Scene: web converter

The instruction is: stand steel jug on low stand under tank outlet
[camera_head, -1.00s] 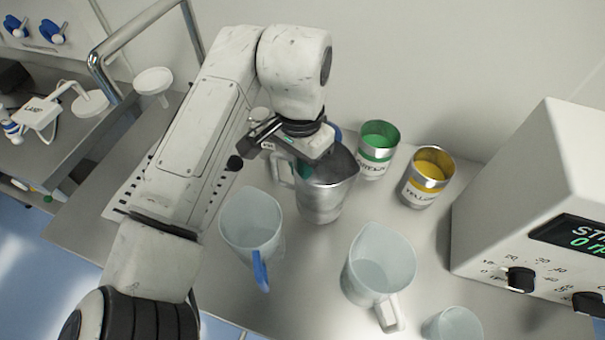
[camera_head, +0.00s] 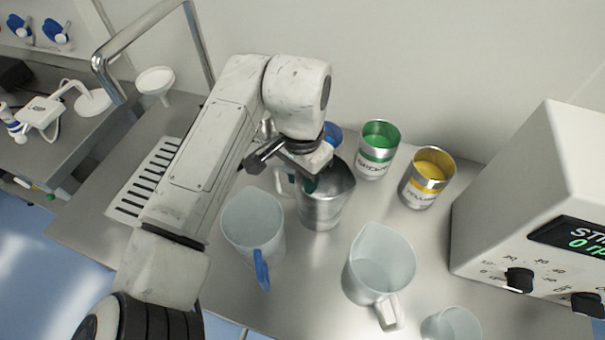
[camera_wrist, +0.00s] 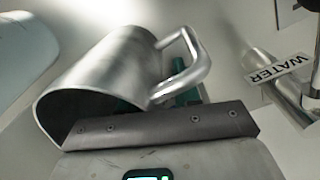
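The steel jug (camera_head: 322,212) is in the middle of the head view, with its mouth up. It fills the left half of the wrist view (camera_wrist: 95,75), its handle (camera_wrist: 190,65) on the right. My gripper (camera_head: 306,182) is at the jug's upper left side, and its green finger pads show beside the jug and handle. It appears shut on the jug; the exact grip is partly hidden. A metal pipe or tap with a WATER label (camera_wrist: 277,70) is at the right of the wrist view. I cannot make out the low stand or the tank body.
Clear jugs, one blue-handled (camera_head: 250,222) and one pale-handled (camera_head: 378,265), stand in front of the steel jug. Green (camera_head: 378,150) and yellow (camera_head: 425,180) cans and a partly hidden blue can (camera_head: 333,135) stand behind. A control box (camera_head: 535,215) blocks the right.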

